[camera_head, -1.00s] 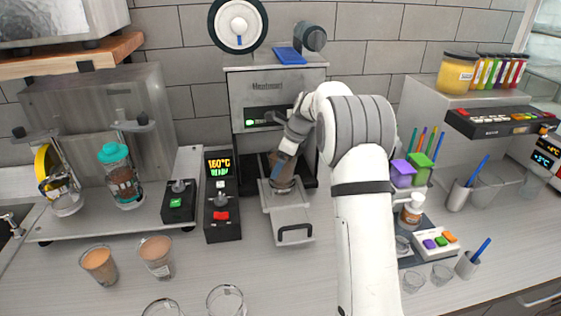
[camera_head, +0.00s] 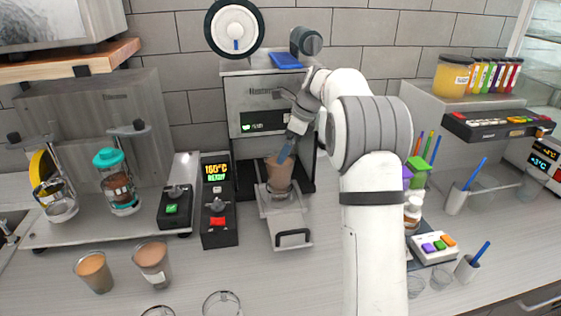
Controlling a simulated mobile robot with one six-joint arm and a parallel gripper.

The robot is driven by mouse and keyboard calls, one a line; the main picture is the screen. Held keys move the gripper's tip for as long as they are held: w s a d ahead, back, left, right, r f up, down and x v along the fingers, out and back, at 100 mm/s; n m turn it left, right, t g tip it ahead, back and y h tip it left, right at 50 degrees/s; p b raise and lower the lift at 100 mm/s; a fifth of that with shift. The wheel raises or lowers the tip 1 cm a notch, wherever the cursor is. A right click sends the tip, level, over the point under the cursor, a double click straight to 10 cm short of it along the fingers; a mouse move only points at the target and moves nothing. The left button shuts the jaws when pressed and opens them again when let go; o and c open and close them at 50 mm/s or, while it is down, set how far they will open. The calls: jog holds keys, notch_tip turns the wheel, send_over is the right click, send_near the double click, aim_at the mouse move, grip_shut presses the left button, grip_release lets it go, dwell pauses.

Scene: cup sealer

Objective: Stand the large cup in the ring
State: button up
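A clear cup with a brown drink (camera_head: 279,176) stands upright at the pulled-out drawer (camera_head: 290,228) of the sealer; it appears to sit in the drawer's ring, though the ring itself is mostly hidden. My gripper (camera_head: 286,152) is at the cup's rim, tilted down from the upper right. Its fingertips overlap the top of the cup in the picture, so I cannot tell whether they touch it or how wide they are open. The sealer (camera_head: 277,92) stands behind, with a dark opening above the drawer.
Two filled cups (camera_head: 153,262) (camera_head: 94,271) stand at the front left, with empty cups (camera_head: 221,305) at the bottom edge. A control box (camera_head: 218,205) reading 160°C stands just left of the drawer. My arm covers the counter to the right.

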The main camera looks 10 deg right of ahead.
jog(key=v, duration=0.3)
jog(key=shift+d+r, duration=0.15)
jog(key=shift+r, duration=0.2)
jog(key=shift+s+r, duration=0.25)
jog(key=shift+s, duration=0.1)
jog(key=s+a+r+n+h, duration=0.1)
jog(key=s+a+r+n, duration=0.15)
jog(key=s+n, duration=0.55)
jog(key=s+f+n+h, duration=0.1)
jog(key=s+n, duration=0.4)
jog(key=s, duration=0.5)
jog(key=s+f+n+t+h, duration=0.1)
jog(key=s+f+n, duration=0.3)
jog(key=s, duration=0.6)
jog(key=s+f+n+h, duration=0.1)
jog(key=s+f+n, duration=0.2)
jog(key=s, duration=0.8)
jog(key=a+n, duration=0.1)
jog(key=n, duration=0.1)
jog(key=shift+f+n+t, duration=0.25)
jog(key=shift+n+t, duration=0.15)
jog(key=shift+f, duration=0.1)
notch_tip(320, 180, down, 2)
jog(key=shift+w+f+b, duration=0.1)
jog(key=shift+f+b, duration=0.1)
jog(key=shift+b, duration=1)
